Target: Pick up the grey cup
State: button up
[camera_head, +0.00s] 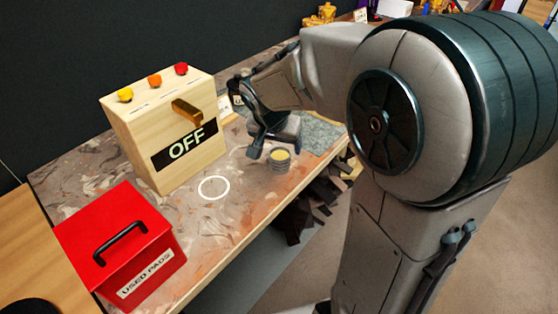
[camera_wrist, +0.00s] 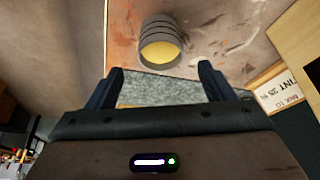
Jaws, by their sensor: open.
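The grey cup (camera_head: 280,160) stands upright on the stone-patterned bench, close to its front edge in the head view. It has ridged sides and something yellow inside. In the wrist view the cup (camera_wrist: 160,42) lies beyond the fingertips, roughly midway between them. My gripper (camera_head: 257,150) is open and empty beside the cup, just to its left in the head view. In the wrist view both dark fingers of my gripper (camera_wrist: 162,75) are spread, with no contact on the cup visible.
A wooden box marked OFF (camera_head: 165,130) with a lever and coloured buttons stands left of the gripper. A red USED PADS box (camera_head: 120,245) is at the front left. A white circle (camera_head: 214,188) marks bare bench. A grey mat (camera_head: 320,135) lies behind the cup.

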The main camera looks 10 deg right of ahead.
aim_at(280, 155)
jog(key=x, duration=0.3)
jog(key=b+x, duration=0.1)
jog(key=x, duration=0.3)
jog(key=shift+a+f, duration=0.15)
jog(key=shift+f, duration=0.15)
jog(key=shift+c, duration=0.2)
jog(key=c, duration=1.1)
